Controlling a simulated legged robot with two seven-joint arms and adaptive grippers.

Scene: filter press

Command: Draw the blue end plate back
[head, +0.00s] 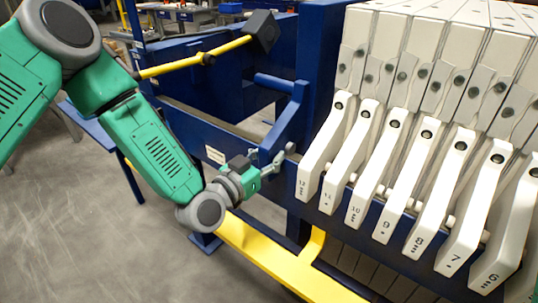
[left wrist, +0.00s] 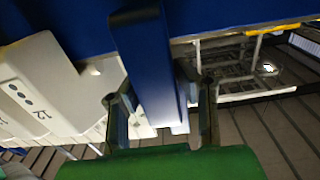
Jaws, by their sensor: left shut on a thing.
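The blue end plate (head: 318,65) stands upright at the left end of the row of white filter plates. A blue bracket arm (head: 291,117) sticks out from its left side. My left gripper (head: 275,160) is at the lower end of this arm. In the left wrist view a blue bar (left wrist: 147,65) runs down between the two fingers of the gripper (left wrist: 162,110). The gripper is shut on this bar. The bar hides part of what lies behind it. My right gripper does not show.
White filter plates (head: 400,190) with numbered handles stand close to the right of the gripper. A blue side beam (head: 225,145) with a small label runs behind it. A yellow rail (head: 270,250) lies below, and a yellow lever (head: 195,62) crosses above my forearm.

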